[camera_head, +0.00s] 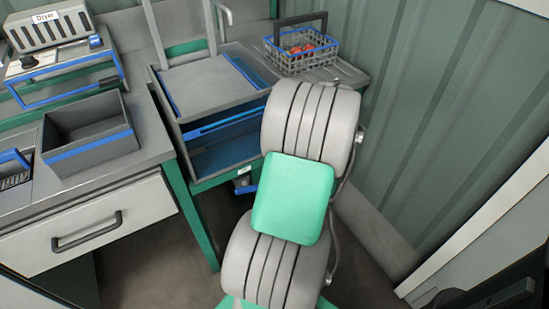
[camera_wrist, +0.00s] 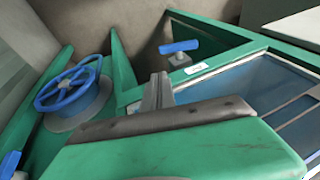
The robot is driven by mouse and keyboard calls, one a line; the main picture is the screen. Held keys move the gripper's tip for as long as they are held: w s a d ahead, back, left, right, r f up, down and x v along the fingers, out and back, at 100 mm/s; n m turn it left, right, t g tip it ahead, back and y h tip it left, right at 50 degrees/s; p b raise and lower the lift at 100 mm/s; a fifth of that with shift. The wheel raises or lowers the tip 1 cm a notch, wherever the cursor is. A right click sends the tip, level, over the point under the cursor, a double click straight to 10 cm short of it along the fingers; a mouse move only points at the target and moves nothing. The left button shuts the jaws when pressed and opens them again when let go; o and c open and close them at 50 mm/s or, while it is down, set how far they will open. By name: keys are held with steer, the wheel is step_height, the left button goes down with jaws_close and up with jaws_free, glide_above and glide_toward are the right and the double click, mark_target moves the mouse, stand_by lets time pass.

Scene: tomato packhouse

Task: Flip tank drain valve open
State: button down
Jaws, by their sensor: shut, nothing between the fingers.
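In the wrist view, a blue lever handle (camera_wrist: 179,47) sits on a grey valve body (camera_wrist: 180,61) beside the tank's green frame (camera_wrist: 215,70), with a small white label nearby. The lever lies roughly level across the picture. My gripper (camera_wrist: 158,86) is shut and empty, its fingertips just below and left of the lever in the picture, apparently apart from it; the exact gap is unclear. In the head view, the tank (camera_head: 222,152) has a blue see-through front, and part of the blue lever (camera_head: 246,188) shows below it. My arm hides the gripper there.
A blue handwheel (camera_wrist: 68,86) stands left of my gripper. In the head view, a wire basket (camera_head: 300,50) with red tomatoes rests beyond my arm. A grey bin (camera_head: 92,150) sits on the left counter, above a drawer (camera_head: 88,222). A ribbed wall (camera_head: 440,120) bounds the right.

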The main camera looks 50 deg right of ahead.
steer(key=w+a+r+n+g, duration=0.1)
steer(key=w+a+r, duration=0.1)
steer(key=a, duration=0.5)
steer(key=w+a+r+n, duration=0.1)
steer(key=w+a+r, duration=0.15)
steer(key=a, duration=0.55)
steer(key=w+a+r+n+g, duration=0.1)
steer(key=w+a, duration=0.2)
steer(key=a, duration=0.4)
steer(key=s+a+n+h, duration=0.1)
steer(key=s+a, duration=0.6)
steer(key=a, duration=0.6)
steer(key=shift+s+a+r+n+h, duration=0.15)
steer(key=shift+a+r+n+h, duration=0.15)
steer(key=shift+a+r, duration=0.1)
